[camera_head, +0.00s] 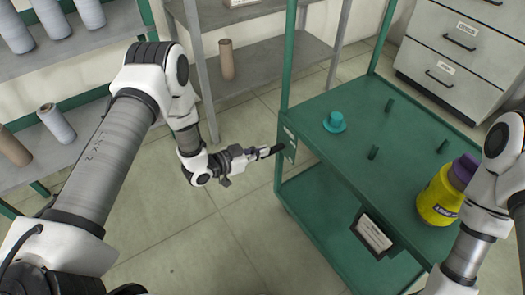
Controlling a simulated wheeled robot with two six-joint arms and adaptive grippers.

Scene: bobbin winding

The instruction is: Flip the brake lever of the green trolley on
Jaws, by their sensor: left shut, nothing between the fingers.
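The green trolley (340,128) stands right of centre, with a top deck, a lower shelf and upright posts. A small grey plate (289,143) sits on its near left corner post, probably where the brake lever is; the lever itself is too small to make out. My left gripper (274,150) is shut and empty. Its dark fingertips point right, at or very near this plate; I cannot tell whether they touch it. My right arm comes in at the right edge, and its gripper is out of view.
On the trolley deck are a teal flanged piece (335,122), several short dark pegs and a yellow bottle (440,198) with a purple top. A sign (374,235) hangs on its front. Shelves with bobbins stand left and behind, drawers (460,45) at back right. The floor left of the trolley is clear.

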